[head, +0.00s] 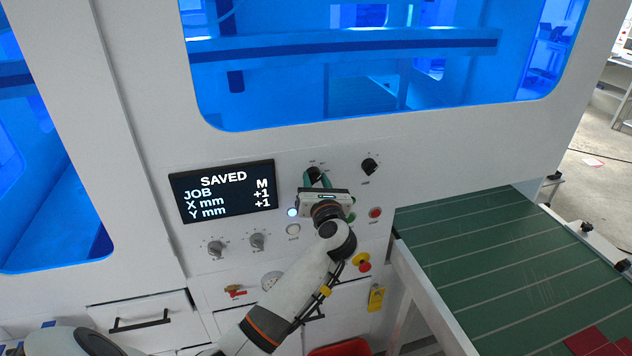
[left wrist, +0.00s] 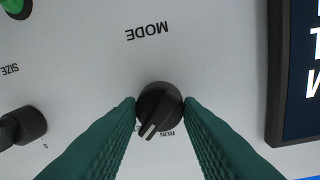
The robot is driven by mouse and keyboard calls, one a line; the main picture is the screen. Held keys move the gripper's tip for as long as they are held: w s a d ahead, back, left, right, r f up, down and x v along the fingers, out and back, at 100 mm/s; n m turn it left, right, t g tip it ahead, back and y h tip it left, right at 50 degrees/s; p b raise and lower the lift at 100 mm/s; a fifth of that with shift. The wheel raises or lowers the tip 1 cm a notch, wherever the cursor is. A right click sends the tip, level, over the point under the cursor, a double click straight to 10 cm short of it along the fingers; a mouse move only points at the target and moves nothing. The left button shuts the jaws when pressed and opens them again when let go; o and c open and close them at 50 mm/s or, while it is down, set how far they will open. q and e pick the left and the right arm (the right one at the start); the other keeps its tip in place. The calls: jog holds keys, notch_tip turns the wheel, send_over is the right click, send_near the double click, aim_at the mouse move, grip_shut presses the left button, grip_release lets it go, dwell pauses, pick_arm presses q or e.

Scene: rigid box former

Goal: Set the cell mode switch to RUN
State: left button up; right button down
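The mode switch (left wrist: 158,108) is a round black knob under the word MODE, which reads upside down in the left wrist view. Its white pointer mark points to the lower left there, beside the RUN label rather than at it. A second label is mostly hidden by a fingertip. My left gripper (left wrist: 160,103) has its green fingers on both sides of the knob, apparently touching it. In the head view the switch (head: 314,173) is partly covered by my left gripper (head: 318,181). My right gripper is not in view.
A display (head: 223,191) reading SAVED and JOB is left of the switch. The size knob (head: 370,165) is to the right. A red button (head: 375,213), a lit lamp (head: 292,212) and lower knobs (head: 216,248) surround the arm. A green conveyor (head: 510,260) lies to the right.

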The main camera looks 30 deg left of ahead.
pick_arm(q)
jog(key=shift+f+n+b, duration=0.3)
jog(key=shift+n+b, duration=0.2)
jog(key=shift+b, duration=0.45)
jog(key=n+b, duration=0.6)
jog(key=b, duration=0.3)
jog(key=shift+f, duration=0.15)
jog(key=shift+r+n+y+b, duration=0.25)
jog(key=shift+n+y+b, duration=0.15)
jog(key=shift+n+b, duration=0.95)
jog(key=o, duration=1)
jog(key=shift+r, duration=0.1)
